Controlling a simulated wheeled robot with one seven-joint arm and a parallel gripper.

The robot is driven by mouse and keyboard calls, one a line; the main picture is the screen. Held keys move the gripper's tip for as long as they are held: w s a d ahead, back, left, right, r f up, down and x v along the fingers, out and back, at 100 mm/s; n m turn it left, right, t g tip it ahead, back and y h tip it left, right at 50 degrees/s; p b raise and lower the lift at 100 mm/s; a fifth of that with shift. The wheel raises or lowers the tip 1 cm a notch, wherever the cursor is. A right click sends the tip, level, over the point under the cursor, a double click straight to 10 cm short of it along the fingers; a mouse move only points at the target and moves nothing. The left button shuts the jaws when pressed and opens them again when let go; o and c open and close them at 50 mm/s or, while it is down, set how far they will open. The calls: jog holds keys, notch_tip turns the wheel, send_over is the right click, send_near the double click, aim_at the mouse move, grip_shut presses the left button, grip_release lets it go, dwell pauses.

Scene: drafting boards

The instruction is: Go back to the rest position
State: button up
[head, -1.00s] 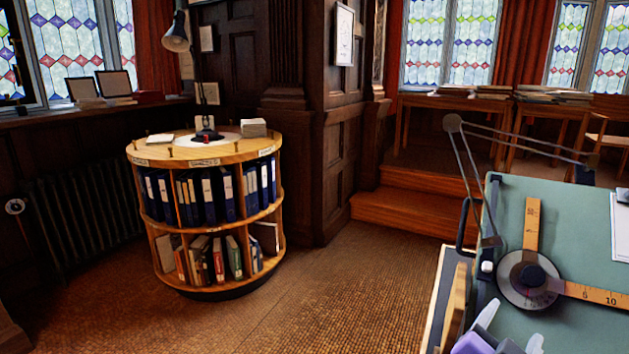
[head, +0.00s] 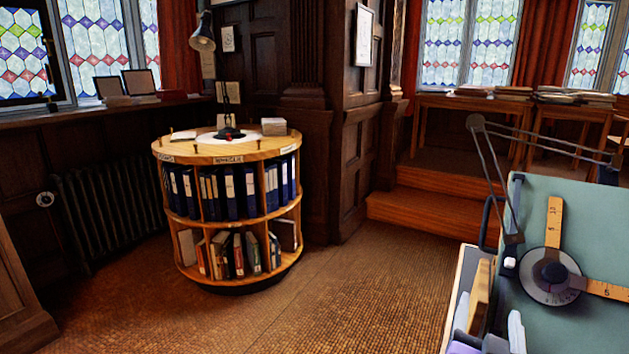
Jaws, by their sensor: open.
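My gripper is not in view in the head view, and no part of my arm can be made out for sure. The nearest work surface is a green drafting board (head: 583,230) at the right edge. A drafting arm with a round dial head (head: 550,277) and yellow rulers (head: 554,222) lies on it. The task names no other object.
A round revolving bookcase (head: 178,231) with binders, books and a black desk lamp (head: 204,38) stands left of centre. Wooden steps (head: 425,207) lead up to tables (head: 460,102) at the back. A radiator (head: 110,217) is at left. The floor (head: 335,300) between bookcase and board is clear.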

jog(key=s+a+f+n+t+y, duration=0.2)
jog(key=s+a+f+n+y, duration=0.15)
jog(key=s+a, duration=0.25)
jog(key=s+a+f+n+t+y, duration=0.1)
jog(key=s+a+f+n+y, duration=0.2)
jog(key=s+a+n+y, duration=0.3)
jog(key=s+f+m+g+p, duration=0.1)
jog(key=s, duration=1.2)
jog(key=s+f+g+p, duration=0.1)
jog(key=s+f+g, duration=0.1)
jog(key=s, duration=1.1)
jog(key=shift+a+f+m+g, duration=0.15)
jog(key=shift+f+m+g, duration=0.05)
jog(key=shift+m+g, duration=0.15)
